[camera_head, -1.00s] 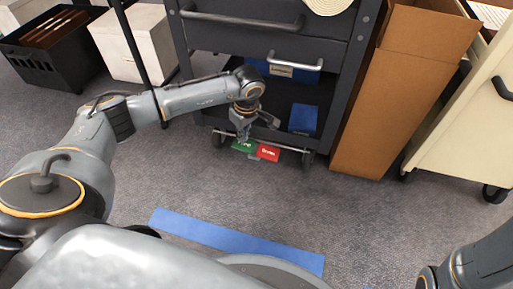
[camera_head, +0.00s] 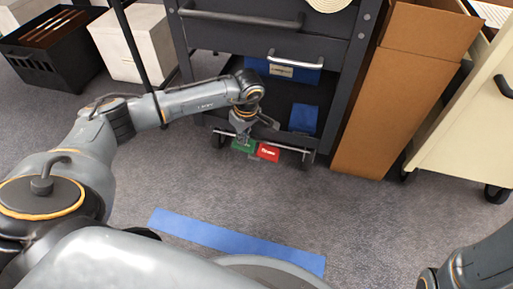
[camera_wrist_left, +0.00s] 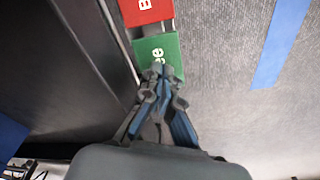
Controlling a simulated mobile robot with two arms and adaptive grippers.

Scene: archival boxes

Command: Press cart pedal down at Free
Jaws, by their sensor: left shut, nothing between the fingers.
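The dark cart (camera_head: 345,75) has a pedal bar low at its front. The green pedal (camera_head: 243,146) sits on the left of the bar, and the red pedal (camera_head: 268,152) sits just right of it. My left gripper (camera_head: 242,134) is shut and empty, pointing down at the green pedal. In the left wrist view, its fingertips (camera_wrist_left: 165,72) overlap the near edge of the green pedal (camera_wrist_left: 158,50), whose label is partly covered. I cannot tell whether they touch. The red pedal (camera_wrist_left: 146,10) is beyond it. My right gripper is out of view.
A tall brown cardboard box (camera_head: 385,100) stands right of the cart, with a cream cart (camera_head: 465,115) beyond. A white box (camera_head: 135,45) and a black crate (camera_head: 55,55) are at the left. A blue floor strip (camera_head: 235,240) lies on open carpet.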

